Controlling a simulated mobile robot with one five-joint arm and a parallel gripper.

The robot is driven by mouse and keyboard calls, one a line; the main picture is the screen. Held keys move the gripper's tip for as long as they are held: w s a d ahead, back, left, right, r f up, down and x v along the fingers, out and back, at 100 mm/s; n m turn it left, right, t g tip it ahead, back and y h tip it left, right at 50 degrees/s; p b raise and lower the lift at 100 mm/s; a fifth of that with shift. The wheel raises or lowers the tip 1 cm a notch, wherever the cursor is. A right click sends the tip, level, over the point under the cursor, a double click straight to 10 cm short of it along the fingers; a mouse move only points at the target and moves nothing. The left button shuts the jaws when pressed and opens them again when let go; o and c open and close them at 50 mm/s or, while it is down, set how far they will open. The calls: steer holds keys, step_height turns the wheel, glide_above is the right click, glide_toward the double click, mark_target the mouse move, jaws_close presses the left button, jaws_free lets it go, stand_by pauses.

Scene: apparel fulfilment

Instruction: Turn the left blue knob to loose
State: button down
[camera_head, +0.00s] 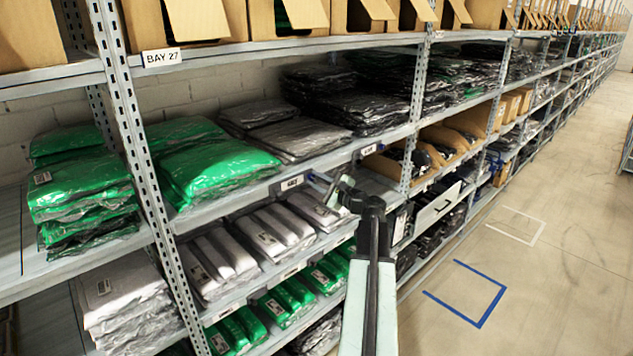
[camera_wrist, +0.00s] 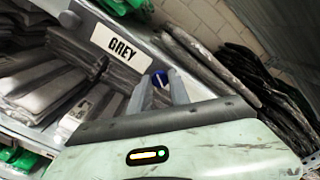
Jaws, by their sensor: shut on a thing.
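My gripper (camera_head: 332,188) reaches to the front edge of the middle shelf, beside a white label (camera_head: 292,183). In the wrist view its two fingertips (camera_wrist: 160,86) are shut on a small blue knob (camera_wrist: 160,79), one on each side. The knob sits on the shelf edge just right of the label reading GREY (camera_wrist: 121,49). A pale mark shows on the knob, but its turn position is too small to read. The fingers partly cover the knob, and in the head view it cannot be made out clearly. No second blue knob is clear.
Green (camera_head: 213,162) and grey bagged garments (camera_head: 300,138) lie on the shelf behind. More bags fill the shelf below. A perforated upright (camera_head: 418,105) stands right of my gripper. The aisle floor (camera_head: 560,240) at right is clear, with a blue marking (camera_head: 488,313).

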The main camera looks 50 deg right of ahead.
steer(key=n, duration=0.6)
steer(key=shift+n, duration=0.3)
stand_by(0.4)
steer(key=c, duration=1.2)
jaws_free()
steer(key=s, duration=0.7)
steer(key=shift+s+a, duration=0.3)
steer(key=shift+s, duration=0.1)
